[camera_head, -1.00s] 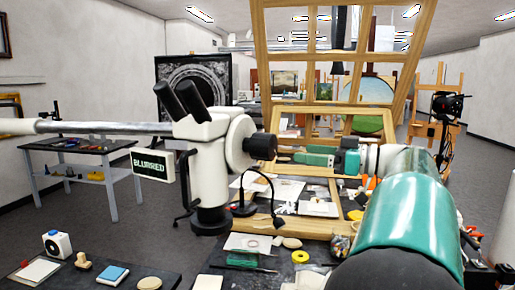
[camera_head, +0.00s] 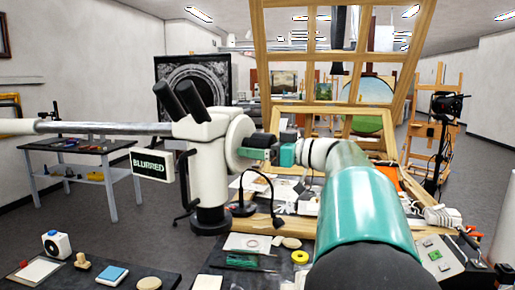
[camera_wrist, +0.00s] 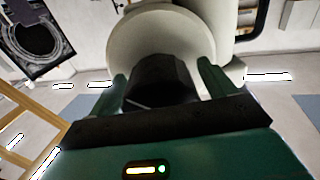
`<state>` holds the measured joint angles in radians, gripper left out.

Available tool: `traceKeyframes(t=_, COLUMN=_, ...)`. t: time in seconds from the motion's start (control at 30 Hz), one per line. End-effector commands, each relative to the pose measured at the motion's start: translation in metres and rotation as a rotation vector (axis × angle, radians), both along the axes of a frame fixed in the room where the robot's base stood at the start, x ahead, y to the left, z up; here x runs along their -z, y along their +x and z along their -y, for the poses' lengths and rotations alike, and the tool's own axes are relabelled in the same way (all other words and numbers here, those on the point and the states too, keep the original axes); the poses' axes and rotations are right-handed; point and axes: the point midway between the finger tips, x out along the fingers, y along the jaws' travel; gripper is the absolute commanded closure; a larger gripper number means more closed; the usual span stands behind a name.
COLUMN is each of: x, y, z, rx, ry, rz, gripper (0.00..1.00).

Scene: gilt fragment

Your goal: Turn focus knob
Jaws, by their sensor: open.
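The microscope (camera_head: 207,165) is white, with black eyepieces, and hangs on a horizontal metal boom. A sign (camera_head: 152,163) on its left side reads "BLURRED". Its black focus knob (camera_wrist: 160,80) shows in the wrist view in front of a round white housing (camera_wrist: 160,38). My gripper (camera_wrist: 163,88) is open, with one green finger on each side of the knob. I cannot tell whether the fingers touch it. In the head view my gripper (camera_head: 262,148) is at the right side of the microscope's round housing (camera_head: 239,140) and largely hides the knob.
A wooden frame (camera_head: 262,60) stands behind my arm. The workbench below holds a yellow tape roll (camera_head: 300,257), a blue block (camera_head: 112,276) and a small white device (camera_head: 56,244). A side table (camera_head: 85,150) stands at the left. A dark cable (camera_head: 268,190) hangs beside the microscope.

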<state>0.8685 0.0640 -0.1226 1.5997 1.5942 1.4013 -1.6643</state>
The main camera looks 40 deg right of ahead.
Motion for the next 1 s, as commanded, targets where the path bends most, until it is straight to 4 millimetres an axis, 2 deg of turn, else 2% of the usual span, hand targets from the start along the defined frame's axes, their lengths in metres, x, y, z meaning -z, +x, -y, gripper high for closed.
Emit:
traceKeyframes(t=0.3, x=-0.0001, y=0.0026, z=-0.0011, rx=0.000, ry=0.000, rz=0.000, gripper=0.19)
traceKeyframes(t=0.5, x=-0.0002, y=0.0025, z=-0.0011, rx=0.000, ry=0.000, rz=0.000, gripper=0.58)
traceKeyframes(t=0.53, x=-0.0002, y=0.0025, z=-0.0011, rx=0.000, ry=0.000, rz=0.000, gripper=0.62)
traceKeyframes(t=0.77, x=-0.0003, y=0.0023, z=-0.0012, rx=0.000, ry=0.014, rz=-0.006, gripper=0.62)
traceKeyframes(t=1.0, x=-0.0003, y=0.0022, z=-0.0015, rx=0.000, ry=0.101, rz=-0.044, gripper=0.62)
